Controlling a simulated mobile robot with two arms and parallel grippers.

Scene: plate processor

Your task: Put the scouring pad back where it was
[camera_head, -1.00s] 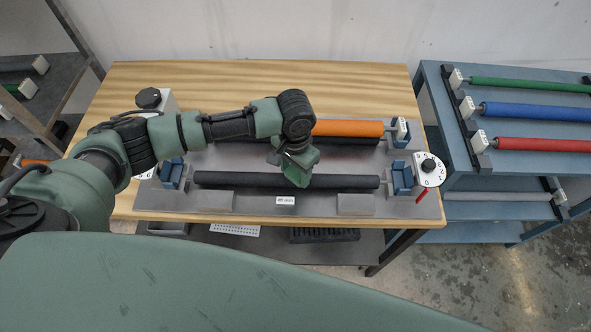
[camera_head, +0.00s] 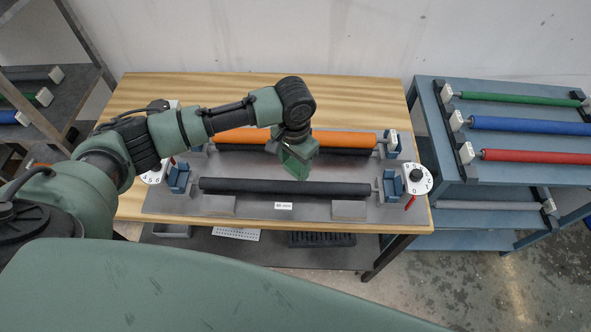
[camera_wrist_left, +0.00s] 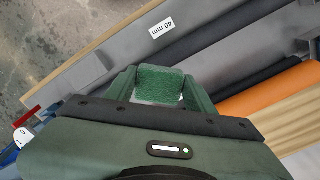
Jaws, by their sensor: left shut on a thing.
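The scouring pad is a green, rough block with a pale underside (camera_wrist_left: 160,85), seen in the left wrist view between the two fingers. My left gripper (camera_wrist_left: 160,92) is shut on it. In the head view my left gripper (camera_head: 293,165) points down over the plate processor, between the orange roller (camera_head: 345,139) and the front black roller (camera_head: 230,186). It hides the pad's outline there, and I cannot tell whether the pad touches anything. My right gripper is not in view.
The processor's grey base (camera_head: 160,207) sits on a wooden table (camera_head: 370,88), with dials (camera_head: 418,179) at its sides. A blue rack (camera_head: 440,165) with green, blue and red rollers stands at right. A lower shelf (camera_head: 270,255) holds trays.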

